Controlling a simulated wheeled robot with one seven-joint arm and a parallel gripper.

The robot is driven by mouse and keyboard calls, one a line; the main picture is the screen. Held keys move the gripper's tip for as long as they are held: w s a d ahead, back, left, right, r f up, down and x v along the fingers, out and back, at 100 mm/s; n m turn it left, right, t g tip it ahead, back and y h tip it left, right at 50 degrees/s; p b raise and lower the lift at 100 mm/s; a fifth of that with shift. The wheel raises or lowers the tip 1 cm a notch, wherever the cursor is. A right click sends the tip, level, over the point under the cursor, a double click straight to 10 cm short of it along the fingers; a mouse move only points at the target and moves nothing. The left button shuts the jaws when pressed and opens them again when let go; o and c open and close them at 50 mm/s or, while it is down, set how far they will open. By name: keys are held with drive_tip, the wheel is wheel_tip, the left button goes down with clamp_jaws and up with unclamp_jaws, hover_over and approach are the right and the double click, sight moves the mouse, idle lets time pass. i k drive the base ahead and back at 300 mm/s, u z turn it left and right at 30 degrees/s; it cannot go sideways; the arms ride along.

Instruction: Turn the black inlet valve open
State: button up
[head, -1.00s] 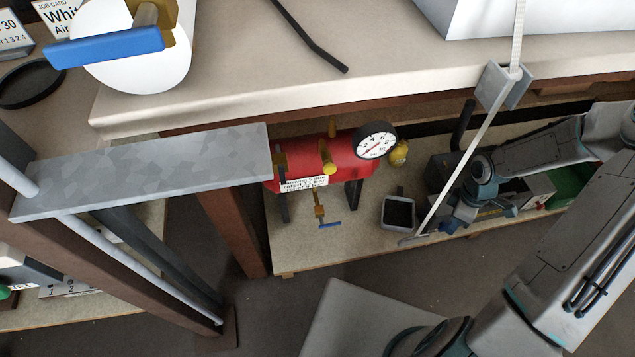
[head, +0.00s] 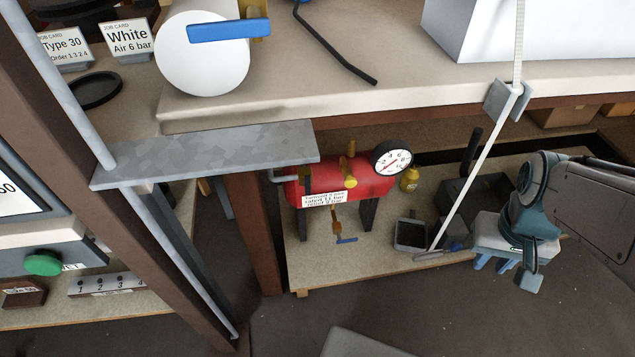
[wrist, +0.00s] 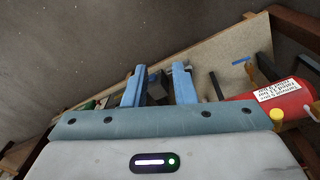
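A red tank (head: 370,184) with a white round gauge (head: 391,158) sits on the low shelf under the bench. A small dark upright piece (head: 306,179) at the tank's left end may be the black inlet valve; its handle position is too small to tell. Yellow fittings (head: 350,181) and a blue-handled brass valve (head: 346,240) also show on the tank. My gripper (head: 492,265) is to the right of the tank, near the shelf's front edge. In the wrist view my gripper (wrist: 159,70) is open and empty, with the red tank (wrist: 275,103) at the right.
A thin pale rod (head: 468,190) slants from the bench edge down to a small dark tray (head: 411,234). A black upright bar (head: 471,152) stands behind it. A grey metal plate (head: 205,154) and brown post are left of the tank.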

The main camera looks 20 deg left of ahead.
sight(307, 177)
drive_tip(key=u, duration=0.25)
drive_tip(key=i, duration=0.3)
drive_tip(key=u, duration=1.25)
drive_tip(key=k, duration=0.5)
drive_tip(key=u, duration=1.85)
drive_tip(key=k, duration=0.95)
drive_tip(key=z, duration=1.6)
drive_tip(key=i, duration=0.6)
